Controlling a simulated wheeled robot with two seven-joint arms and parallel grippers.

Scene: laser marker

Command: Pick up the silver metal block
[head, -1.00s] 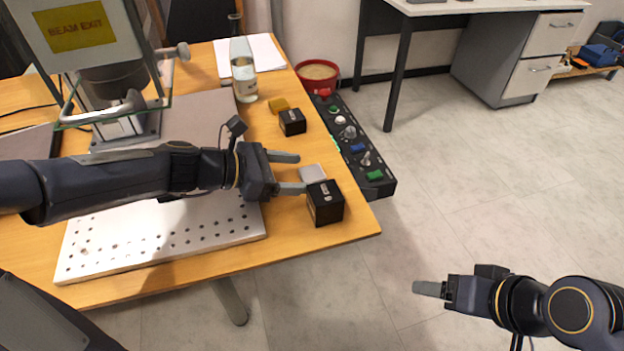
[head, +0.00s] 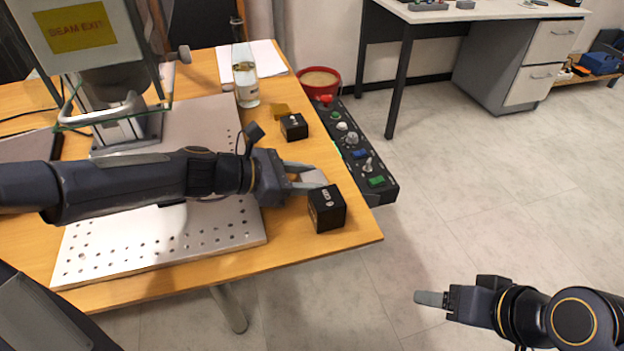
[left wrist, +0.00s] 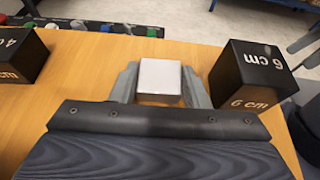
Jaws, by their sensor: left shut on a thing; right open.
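The silver metal block (head: 312,177) is a small pale square piece near the table's right edge. It also shows in the left wrist view (left wrist: 160,78), between the two fingers. My left gripper (head: 306,174) is shut on the block, one finger on each side of it. Whether the block touches the table cannot be told. My right gripper (head: 432,298) is open and empty, out over the floor at the lower right.
A black 6 cm cube (head: 327,208) stands close beside the left gripper. A smaller black cube (head: 294,127), a brass-coloured block (head: 283,111) and a bottle (head: 244,78) stand farther back. A perforated plate (head: 150,245) lies under my left arm. A control panel (head: 352,148) runs along the table's right edge.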

